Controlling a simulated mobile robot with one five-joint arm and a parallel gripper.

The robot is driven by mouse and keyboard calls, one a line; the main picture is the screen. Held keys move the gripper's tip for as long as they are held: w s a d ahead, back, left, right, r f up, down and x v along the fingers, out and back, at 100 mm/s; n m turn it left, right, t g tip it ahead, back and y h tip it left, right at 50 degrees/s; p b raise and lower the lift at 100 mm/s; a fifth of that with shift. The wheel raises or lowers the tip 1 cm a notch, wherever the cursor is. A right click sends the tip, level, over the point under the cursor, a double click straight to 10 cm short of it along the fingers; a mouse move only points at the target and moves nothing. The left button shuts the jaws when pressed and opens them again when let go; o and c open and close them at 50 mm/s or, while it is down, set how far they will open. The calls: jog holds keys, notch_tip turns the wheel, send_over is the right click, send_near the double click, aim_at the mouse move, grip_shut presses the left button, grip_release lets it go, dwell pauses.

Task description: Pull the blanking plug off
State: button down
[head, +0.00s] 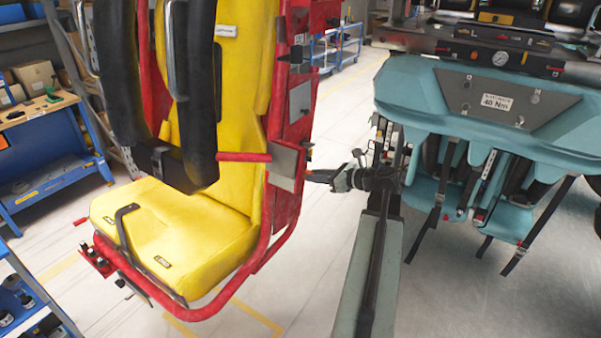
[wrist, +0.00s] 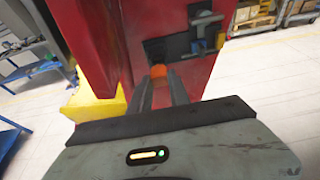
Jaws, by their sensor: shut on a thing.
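An orange blanking plug (wrist: 159,71) shows in the wrist view between the fingertips of my gripper (wrist: 164,82), which is shut on it. Its lower part is hidden by the fingers. It is in front of the red side panel (wrist: 107,35) of the seat, just below a dark recess. I cannot tell whether it still touches the panel. In the head view, my gripper (head: 312,177) reaches left to the side of the red seat frame (head: 285,215); the plug is too small to make out there.
A black and blue-grey fitting (wrist: 205,36) sits on the panel right of the plug. The yellow seat (head: 175,235) is left of my arm. A teal unit with hanging straps (head: 450,95) stands close on the right. Blue workbench (head: 50,150) at far left; open floor between.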

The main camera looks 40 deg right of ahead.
jog(key=shift+s+d, duration=0.25)
jog(key=shift+s, duration=0.8)
